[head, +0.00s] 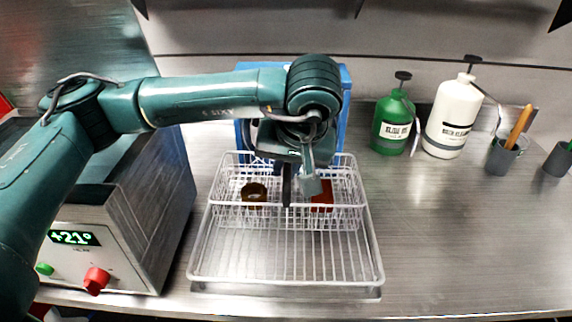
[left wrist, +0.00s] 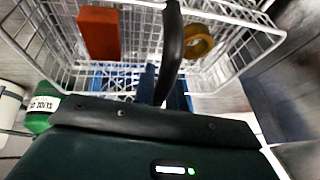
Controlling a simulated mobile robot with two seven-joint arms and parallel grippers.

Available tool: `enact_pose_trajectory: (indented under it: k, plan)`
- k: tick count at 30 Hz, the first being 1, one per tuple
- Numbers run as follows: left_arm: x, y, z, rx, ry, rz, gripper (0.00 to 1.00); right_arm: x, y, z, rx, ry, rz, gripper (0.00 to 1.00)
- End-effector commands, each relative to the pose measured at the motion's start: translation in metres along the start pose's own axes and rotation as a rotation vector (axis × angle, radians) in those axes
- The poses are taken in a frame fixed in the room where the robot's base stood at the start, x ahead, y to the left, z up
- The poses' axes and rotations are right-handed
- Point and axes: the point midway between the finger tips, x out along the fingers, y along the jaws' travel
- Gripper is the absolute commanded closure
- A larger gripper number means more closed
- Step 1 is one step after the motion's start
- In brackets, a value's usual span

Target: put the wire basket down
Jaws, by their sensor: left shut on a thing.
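The white wire basket (head: 342,215) is at the back half of a wire-racked tray (head: 286,262) in the head view. It looks level; I cannot tell whether its bottom touches the rack. It holds a red block (head: 322,198) on the right and a brown ring (head: 254,193) on the left. My left gripper (head: 299,190) points down at the middle of the basket and is shut on it; the exact grip is partly hidden. In the left wrist view, the basket (left wrist: 235,22), red block (left wrist: 98,33) and ring (left wrist: 199,40) lie around a dark finger. My right gripper is out of view.
A blue crate (head: 345,90) stands behind the basket. A metal device with a +21° display (head: 75,238) is close on the left. A green bottle (head: 391,125), a white bottle (head: 452,120) and cups (head: 502,157) stand back right. The counter at front right is clear.

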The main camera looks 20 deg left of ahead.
Motion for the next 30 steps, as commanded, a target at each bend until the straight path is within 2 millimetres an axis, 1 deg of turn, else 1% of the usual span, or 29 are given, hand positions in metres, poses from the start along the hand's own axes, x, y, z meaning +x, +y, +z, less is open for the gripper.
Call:
enact_pose_trajectory:
  k: [1,9,16,19,20,23,30]
  plan:
    - [0.002,0.000,0.001,0.000,0.000,0.000,0.86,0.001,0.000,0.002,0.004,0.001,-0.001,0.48]
    - [0.001,0.000,0.000,0.000,-0.001,0.000,0.65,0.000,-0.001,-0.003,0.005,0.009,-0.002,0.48]
    - [0.000,0.000,0.000,0.000,-0.001,0.000,0.65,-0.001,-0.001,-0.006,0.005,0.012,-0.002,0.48]
    - [-0.005,-0.001,-0.002,0.001,0.000,0.000,0.65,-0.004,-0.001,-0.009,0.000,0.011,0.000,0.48]
    - [-0.007,0.000,-0.001,0.001,0.002,0.001,0.65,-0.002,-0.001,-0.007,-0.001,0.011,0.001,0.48]
    - [-0.024,0.000,-0.001,0.001,0.004,0.003,0.65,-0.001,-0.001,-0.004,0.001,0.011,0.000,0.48]
    - [-0.077,0.000,-0.001,0.002,0.005,0.002,0.65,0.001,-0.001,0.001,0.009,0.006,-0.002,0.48]
